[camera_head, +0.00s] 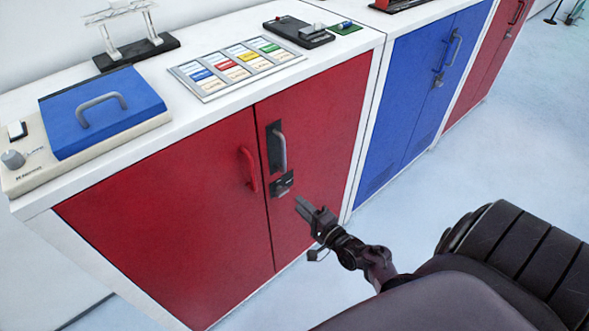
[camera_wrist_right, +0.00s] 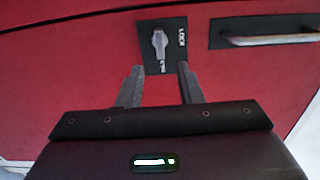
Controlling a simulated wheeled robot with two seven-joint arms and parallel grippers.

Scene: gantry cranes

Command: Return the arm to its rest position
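My right gripper (camera_head: 306,208) is in front of the red cabinet (camera_head: 170,225), just below and right of its lock (camera_head: 282,184). In the right wrist view the two fingers of the gripper (camera_wrist_right: 160,84) stand apart with nothing between them. The lock (camera_wrist_right: 161,44), a dark plate with a grey knob and the word LOCK, lies beyond the fingertips. The gripper looks clear of the lock. My left gripper is not in the head view.
The red doors have a grey handle (camera_head: 279,150) and a red handle (camera_head: 249,168). On the white top are a blue-lidded box (camera_head: 125,111), a label panel (camera_head: 236,67) and a black device (camera_head: 298,31). A blue cabinet (camera_head: 412,90) stands to the right. Floor (camera_head: 440,180) is clear there.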

